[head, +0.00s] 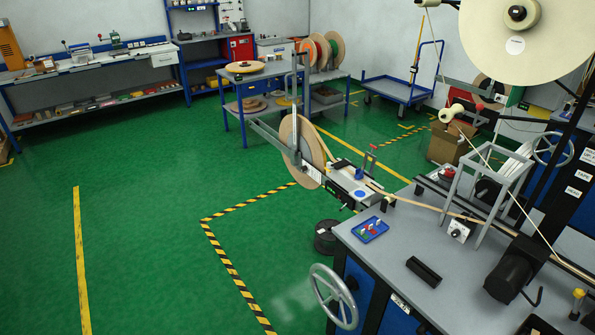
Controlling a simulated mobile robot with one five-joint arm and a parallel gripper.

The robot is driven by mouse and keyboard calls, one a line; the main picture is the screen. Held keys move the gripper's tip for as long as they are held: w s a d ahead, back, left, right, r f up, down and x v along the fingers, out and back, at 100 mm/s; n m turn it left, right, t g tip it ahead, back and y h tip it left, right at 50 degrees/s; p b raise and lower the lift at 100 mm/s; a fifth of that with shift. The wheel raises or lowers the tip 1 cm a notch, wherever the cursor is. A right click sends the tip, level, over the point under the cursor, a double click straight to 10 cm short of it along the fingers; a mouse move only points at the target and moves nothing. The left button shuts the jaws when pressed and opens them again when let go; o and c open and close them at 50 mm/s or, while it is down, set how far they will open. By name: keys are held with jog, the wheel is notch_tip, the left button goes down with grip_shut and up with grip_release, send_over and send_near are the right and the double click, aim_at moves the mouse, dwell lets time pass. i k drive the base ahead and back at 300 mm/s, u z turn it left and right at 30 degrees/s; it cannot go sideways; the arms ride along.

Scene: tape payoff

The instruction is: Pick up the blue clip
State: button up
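A small blue tray (354,233) lies on the grey bench top (397,262) at the lower right. It holds a few small red, green and pale pieces that look like clips. A blue clip cannot be told apart from the blue tray at this size. A small blue round spot (361,194) shows on the machine's pale plate behind the tray; what it is cannot be told. My gripper is not in view.
A black block (424,272) lies on the bench, with a dark motor (515,270) to its right. A handwheel (333,296) juts from the bench's front. A large reel (293,142) stands behind. Green floor (140,210) at left is clear.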

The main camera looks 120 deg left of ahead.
aim_at(359, 175)
jog(key=u, duration=4.15)
jog(key=i, duration=1.65)
jog(key=z, duration=0.05)
